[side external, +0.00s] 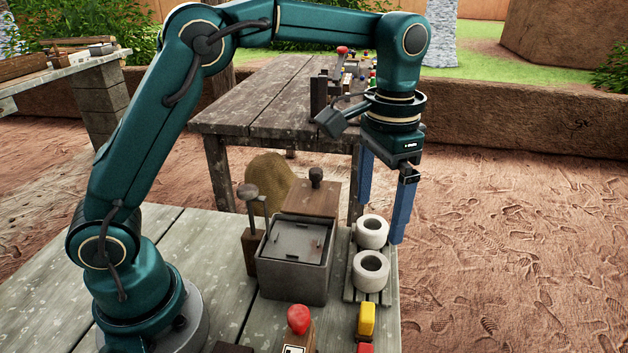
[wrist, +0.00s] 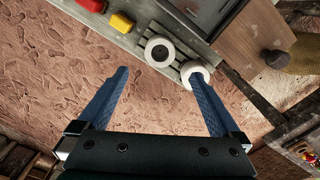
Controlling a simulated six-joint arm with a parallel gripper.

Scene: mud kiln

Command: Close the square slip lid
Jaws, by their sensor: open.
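A grey square box (side external: 293,275) stands on the bench, and a grey inner surface with small raised marks shows inside its rim. A brown wooden lid (side external: 308,201) with a dark knob (side external: 316,177) lies at the box's back edge, off the grey surface. The wrist view shows the lid (wrist: 250,45) at the upper right, its knob (wrist: 277,59) beyond. My gripper (side external: 381,221) is open and empty, pointing down to the right of the box and lid.
Two white rings (side external: 371,233) sit on a slatted rack right of the box. A post with a round top (side external: 249,203) stands left of it. Red (side external: 299,318) and yellow (side external: 367,318) pieces are at the front. A second table (side external: 265,112) stands behind.

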